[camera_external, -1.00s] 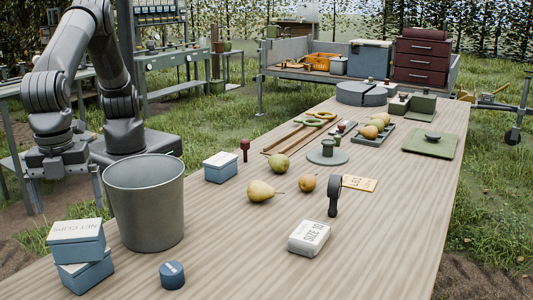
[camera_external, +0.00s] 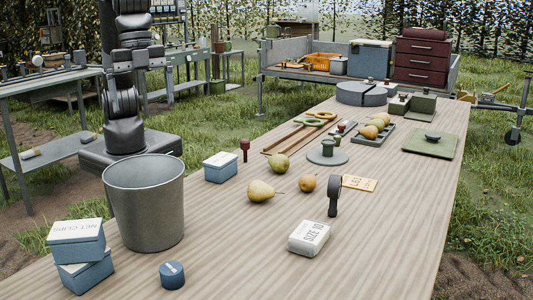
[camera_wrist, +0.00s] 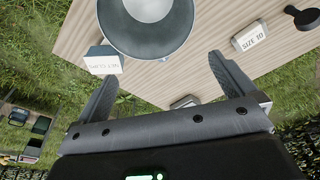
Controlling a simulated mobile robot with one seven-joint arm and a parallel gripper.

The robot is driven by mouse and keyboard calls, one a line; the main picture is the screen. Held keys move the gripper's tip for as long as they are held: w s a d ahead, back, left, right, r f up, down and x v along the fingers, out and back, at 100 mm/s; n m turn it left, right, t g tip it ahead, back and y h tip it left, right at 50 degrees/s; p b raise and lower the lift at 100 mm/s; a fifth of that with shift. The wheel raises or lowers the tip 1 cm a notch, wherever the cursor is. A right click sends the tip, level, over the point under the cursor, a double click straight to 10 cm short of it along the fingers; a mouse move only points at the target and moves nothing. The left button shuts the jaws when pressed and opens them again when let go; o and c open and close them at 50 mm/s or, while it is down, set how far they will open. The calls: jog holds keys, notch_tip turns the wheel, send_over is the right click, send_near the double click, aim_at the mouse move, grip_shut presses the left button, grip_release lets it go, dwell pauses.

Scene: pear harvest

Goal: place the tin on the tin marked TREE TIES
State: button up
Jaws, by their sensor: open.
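My gripper (camera_wrist: 163,70) shows only in the wrist view, with its two fingers wide apart and nothing held between them. A blue box-shaped tin with a white lid marked NET CLIPS (camera_external: 76,235) sits on a similar blue tin (camera_external: 86,273) at the left front. The NET CLIPS lid also shows in the wrist view (camera_wrist: 103,63), near the left finger. Another blue tin with a white lid (camera_external: 221,167) stands behind the bucket; its lettering is too small to read. I cannot read TREE TIES on any tin.
A tall grey bucket (camera_external: 145,200) stands between the stacked tins and the lone tin. A white SIZE 10 box (camera_external: 309,237), a dark upright tool (camera_external: 334,196) and pears (camera_external: 261,191) are to its right. The wooden table (camera_external: 390,240) is clear at the front right.

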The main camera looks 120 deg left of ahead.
jog(key=s+a+r+n+t, duration=0.1)
jog(key=s+a+r+n, duration=0.1)
jog(key=s+a, duration=0.5)
jog(key=s+a+r+n+t, duration=0.1)
jog(key=s+a+r, duration=0.1)
jog(key=a, duration=0.8)
jog(key=s+a+f+n+t+y, duration=0.1)
jog(key=s+a+f+n, duration=0.2)
jog(key=s+a, duration=0.8)
notch_tip(320, 180, down, 2)
jog(key=shift+s+f+t, duration=0.1)
jog(key=shift+s+t, duration=0.3)
jog(key=shift+s, duration=0.75)
